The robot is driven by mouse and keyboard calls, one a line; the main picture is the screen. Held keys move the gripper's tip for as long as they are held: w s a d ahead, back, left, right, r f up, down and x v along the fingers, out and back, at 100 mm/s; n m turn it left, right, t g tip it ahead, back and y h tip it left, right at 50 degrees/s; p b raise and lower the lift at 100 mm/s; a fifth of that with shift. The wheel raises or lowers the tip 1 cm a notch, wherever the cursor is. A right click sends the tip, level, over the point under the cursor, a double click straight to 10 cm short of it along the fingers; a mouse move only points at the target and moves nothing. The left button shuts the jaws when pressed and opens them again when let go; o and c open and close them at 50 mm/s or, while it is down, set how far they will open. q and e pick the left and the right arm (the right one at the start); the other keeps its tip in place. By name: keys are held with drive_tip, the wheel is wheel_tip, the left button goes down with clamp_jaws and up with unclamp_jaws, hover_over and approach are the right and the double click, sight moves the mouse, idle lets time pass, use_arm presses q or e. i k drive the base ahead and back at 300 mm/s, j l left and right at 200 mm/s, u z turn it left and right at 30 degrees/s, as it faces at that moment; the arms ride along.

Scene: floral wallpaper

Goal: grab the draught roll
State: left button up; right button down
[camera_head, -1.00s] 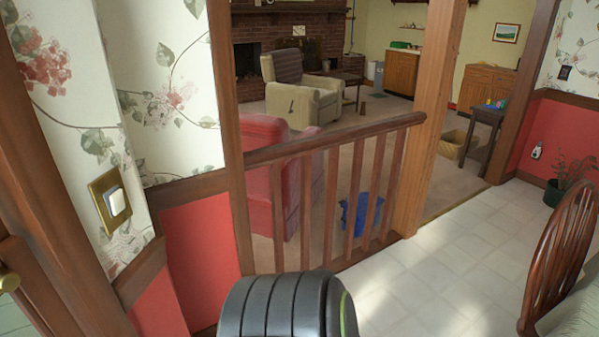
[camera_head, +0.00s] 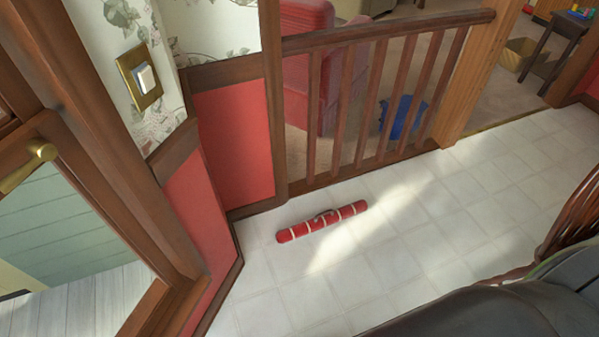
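The draught roll (camera_head: 300,230) is a red roll with pale bands and a small dark loop at its middle. It lies on the white tiled floor, a little out from the foot of the wooden railing and the red wall panel. It is in full view, and nothing touches it from above. Neither of my grippers is in view.
A wooden railing (camera_head: 372,100) closes off the carpeted room behind, where a blue object (camera_head: 402,117) sits. A door with a brass handle (camera_head: 28,167) stands at the left. A wooden chair (camera_head: 568,225) is at the right. Tiled floor (camera_head: 400,215) around the roll is clear.

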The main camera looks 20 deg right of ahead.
sight(327, 218)
drive_tip(key=z, duration=0.9)
drive_tip(key=u, duration=0.35)
drive_tip(key=i+l+u, duration=0.1)
drive_tip(key=u, duration=0.25)
drive_tip(key=l+u, duration=0.15)
drive_tip(key=u, duration=0.2)
drive_tip(key=i+l+u, duration=0.25)
drive_tip(key=l, duration=0.55)
drive_tip(key=i+l+u, duration=0.1)
drive_tip(key=l+u, duration=0.2)
drive_tip(key=l, duration=0.55)
drive_tip(key=l+u, duration=0.25)
drive_tip(key=l, duration=0.6)
